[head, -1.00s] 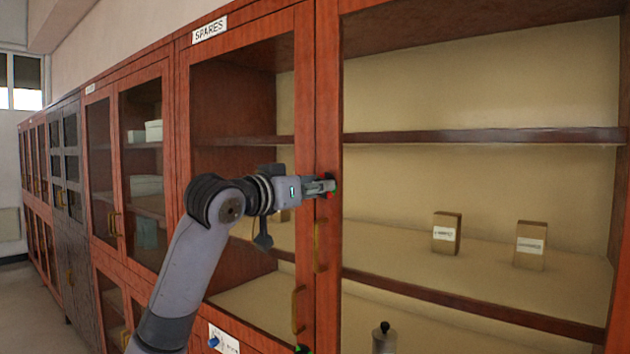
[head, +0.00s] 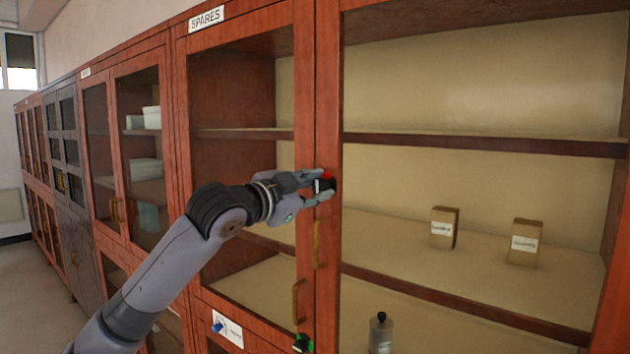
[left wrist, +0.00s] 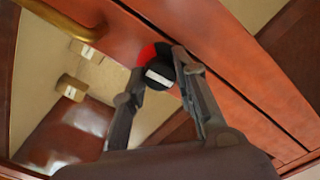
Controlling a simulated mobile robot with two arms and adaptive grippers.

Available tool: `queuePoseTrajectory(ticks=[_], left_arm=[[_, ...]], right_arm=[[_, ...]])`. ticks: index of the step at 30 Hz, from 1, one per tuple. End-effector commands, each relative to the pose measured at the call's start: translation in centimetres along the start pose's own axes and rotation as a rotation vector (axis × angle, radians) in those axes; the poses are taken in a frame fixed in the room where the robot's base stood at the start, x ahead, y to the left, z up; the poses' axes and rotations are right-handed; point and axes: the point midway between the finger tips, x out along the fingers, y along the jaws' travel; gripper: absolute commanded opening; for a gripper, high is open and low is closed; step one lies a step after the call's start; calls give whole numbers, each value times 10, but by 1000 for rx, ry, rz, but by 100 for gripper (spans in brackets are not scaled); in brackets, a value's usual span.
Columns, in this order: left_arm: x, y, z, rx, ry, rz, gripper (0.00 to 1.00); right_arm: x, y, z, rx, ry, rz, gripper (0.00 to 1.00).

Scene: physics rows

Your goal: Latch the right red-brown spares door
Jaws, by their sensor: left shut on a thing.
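The right red-brown spares door (head: 328,95) stands flush beside the left spares door (head: 305,80), apparently closed, with its glass pane showing the shelves. A round black and red latch knob (head: 326,185) sits on its stile. In the left wrist view the knob (left wrist: 158,67) shows a white bar, slightly tilted, and a red sector on its left. My left gripper (head: 324,184) is shut on this knob, one finger above and one below it. The fingers partly hide the knob in the head view. My right gripper is out of view.
Brass handles (head: 319,245) stick out below the knob. A black and green knob (head: 302,343) and a blue knob (head: 217,327) by a white label are lower down. Small boxes (head: 444,228) and a bottle (head: 381,334) stand inside. More cabinets run along the left.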

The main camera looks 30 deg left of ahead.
Motion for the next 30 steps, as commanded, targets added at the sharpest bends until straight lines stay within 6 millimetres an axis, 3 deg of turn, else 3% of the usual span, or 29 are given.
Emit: queuePoseTrajectory(ticks=[22, 23, 30], left_arm=[[0, -1, -1, 92, 3, -4, 0], [0, -1, -1, 91, 3, -4, 27], [0, -1, -1, 90, 2, -2, 43]], right_arm=[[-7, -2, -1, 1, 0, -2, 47], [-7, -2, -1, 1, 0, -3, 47], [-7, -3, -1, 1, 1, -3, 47]])
